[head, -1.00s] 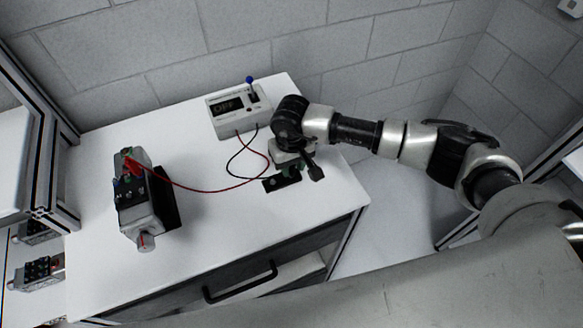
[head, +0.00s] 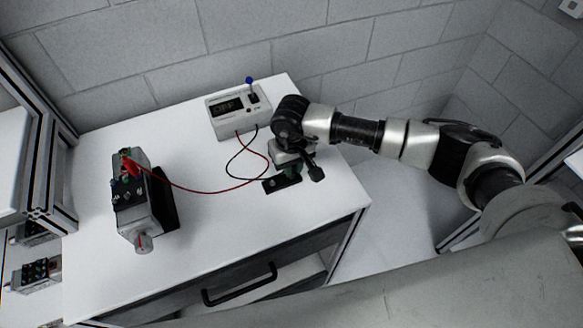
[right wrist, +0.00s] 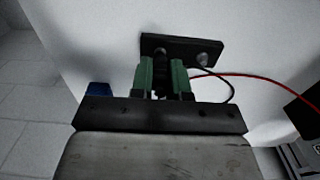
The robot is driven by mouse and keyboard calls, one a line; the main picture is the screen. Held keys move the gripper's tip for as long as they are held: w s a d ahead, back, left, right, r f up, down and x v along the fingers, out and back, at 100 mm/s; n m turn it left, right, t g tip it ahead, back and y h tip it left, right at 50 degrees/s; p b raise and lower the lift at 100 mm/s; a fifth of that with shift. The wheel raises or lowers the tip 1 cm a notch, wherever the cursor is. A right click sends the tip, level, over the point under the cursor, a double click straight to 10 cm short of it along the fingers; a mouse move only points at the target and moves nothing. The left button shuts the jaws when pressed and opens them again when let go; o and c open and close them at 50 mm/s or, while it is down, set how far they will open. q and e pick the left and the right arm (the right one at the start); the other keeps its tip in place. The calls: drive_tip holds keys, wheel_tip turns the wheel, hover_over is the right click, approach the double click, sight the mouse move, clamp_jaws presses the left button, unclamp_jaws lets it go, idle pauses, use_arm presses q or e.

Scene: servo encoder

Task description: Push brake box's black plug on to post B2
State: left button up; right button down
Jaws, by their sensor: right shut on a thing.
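The brake box (head: 239,109) is a pale box with a dark display and a blue-tipped lever, at the back of the white table. Its red and black leads run forward. My right gripper (head: 292,171) is over a small dark holder plate (head: 269,186). In the right wrist view its green fingers (right wrist: 162,76) are shut on the black plug (right wrist: 160,68), beside the plate (right wrist: 180,46). I cannot tell whether the plug still touches the plate. The servo unit (head: 137,212) stands at left with several posts on top and a red plug (head: 130,165) on it. Post B2's label is unreadable.
The red lead (head: 207,192) crosses the table between the servo unit and the brake box. The table's middle front (head: 225,225) is clear. A drawer handle (head: 240,285) is below the front edge. Another unit (head: 35,274) shows at lower left.

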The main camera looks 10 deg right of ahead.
drive_tip(key=shift+r, duration=0.15)
idle(0.4)
drive_tip(key=shift+r+p, duration=0.9)
drive_tip(key=shift+r, duration=1.55)
